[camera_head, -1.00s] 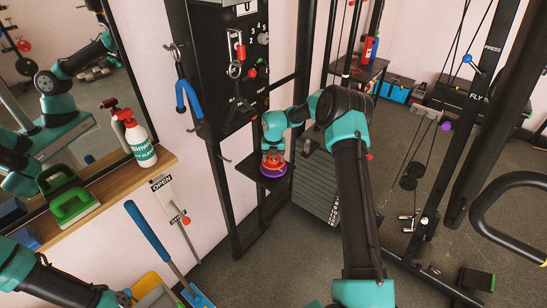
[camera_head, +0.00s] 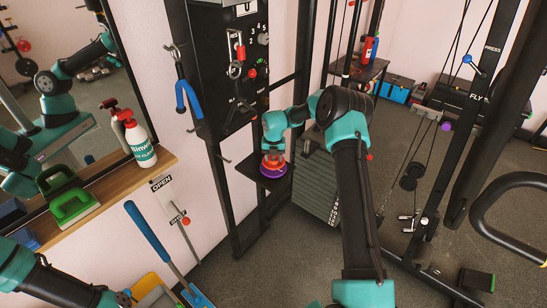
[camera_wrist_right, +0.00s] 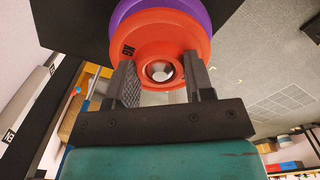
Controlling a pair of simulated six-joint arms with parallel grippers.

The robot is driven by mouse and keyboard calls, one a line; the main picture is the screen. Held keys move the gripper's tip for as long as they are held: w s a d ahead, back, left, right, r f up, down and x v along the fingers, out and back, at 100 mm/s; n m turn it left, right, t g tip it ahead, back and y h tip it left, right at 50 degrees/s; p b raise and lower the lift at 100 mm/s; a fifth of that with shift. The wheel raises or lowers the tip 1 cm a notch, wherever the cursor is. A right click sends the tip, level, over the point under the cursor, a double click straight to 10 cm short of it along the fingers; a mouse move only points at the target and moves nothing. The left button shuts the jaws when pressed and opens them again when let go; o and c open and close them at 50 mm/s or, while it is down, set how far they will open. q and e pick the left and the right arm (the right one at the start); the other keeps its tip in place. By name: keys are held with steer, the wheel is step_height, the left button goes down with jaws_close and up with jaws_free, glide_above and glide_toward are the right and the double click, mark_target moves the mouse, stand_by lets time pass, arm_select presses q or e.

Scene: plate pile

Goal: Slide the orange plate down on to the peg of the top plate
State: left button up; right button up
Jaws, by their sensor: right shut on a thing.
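The orange plate (camera_head: 273,160) is held level by my right gripper (camera_head: 272,147) low over the purple plate (camera_head: 273,174). In the right wrist view the orange plate (camera_wrist_right: 165,34) fills the top middle, with its central hub between the two fingers of my right gripper (camera_wrist_right: 162,82), which is shut on it. The purple plate (camera_wrist_right: 196,12) shows as a rim behind it. A pale round spot shows inside the hub's dark opening. The peg is not clearly visible, and I cannot tell whether the plates touch. My left gripper is out of view; only its arm shows.
The purple plate is on a small black shelf (camera_head: 244,167) on the black rack. A grey weight stack (camera_head: 318,188) stands close on the right. A wooden ledge (camera_head: 125,176) with a spray bottle (camera_head: 139,142) and green-handled block (camera_head: 72,204) is on the left.

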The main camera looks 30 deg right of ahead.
steer(key=shift+s+a+f, duration=0.1)
steer(key=shift+s+f, duration=0.15)
steer(key=shift+f, duration=0.15)
steer(key=shift+w+r, duration=0.2)
steer(key=shift+r, duration=3.4)
steer(key=shift+s, duration=0.1)
